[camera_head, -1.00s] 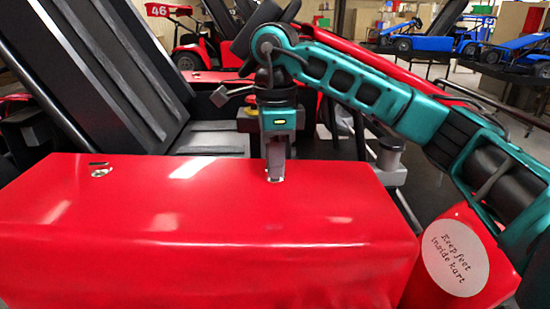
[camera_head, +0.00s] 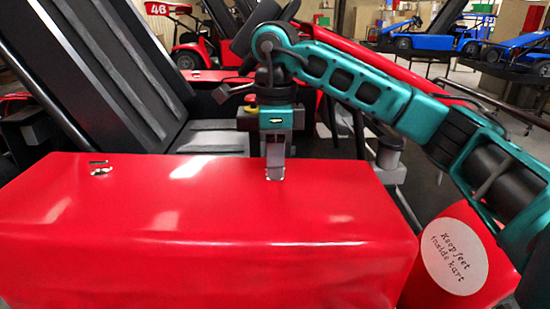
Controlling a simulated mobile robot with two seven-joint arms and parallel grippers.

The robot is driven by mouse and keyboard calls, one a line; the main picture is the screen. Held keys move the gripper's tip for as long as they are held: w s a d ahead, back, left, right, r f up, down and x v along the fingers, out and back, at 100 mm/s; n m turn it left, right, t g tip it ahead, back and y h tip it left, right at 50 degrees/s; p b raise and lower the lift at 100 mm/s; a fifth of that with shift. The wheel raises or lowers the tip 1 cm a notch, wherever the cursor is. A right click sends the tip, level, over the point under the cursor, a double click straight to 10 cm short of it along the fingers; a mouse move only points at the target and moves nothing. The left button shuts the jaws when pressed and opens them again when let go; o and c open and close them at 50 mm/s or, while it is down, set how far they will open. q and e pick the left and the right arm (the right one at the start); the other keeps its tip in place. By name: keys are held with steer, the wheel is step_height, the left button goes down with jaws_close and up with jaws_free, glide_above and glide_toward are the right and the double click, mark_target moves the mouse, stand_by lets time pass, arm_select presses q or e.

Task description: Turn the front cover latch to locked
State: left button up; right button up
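The red front cover (camera_head: 200,225) fills the lower part of the head view. A small metal latch (camera_head: 101,170) shows on its top at the left, with a dark mark just behind it. My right gripper (camera_head: 275,177) points straight down onto the cover's top near the back edge, right of the middle. Bright metal edges show at its fingertips, perhaps a second latch, mostly hidden by the fingers. The fingers look close together, but I cannot tell whether they are shut on anything. My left gripper is not in view.
A black seat (camera_head: 120,60) stands behind the cover at the left. A red panel with a round "Keep feet inside kart" sticker (camera_head: 454,257) is at the lower right. A red kart (camera_head: 195,40) and blue karts (camera_head: 425,40) stand in the background.

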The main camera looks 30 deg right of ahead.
steer(key=shift+o, duration=0.5)
steer(key=shift+r, duration=0.35)
step_height(320, 180, up, 12)
stand_by(0.6)
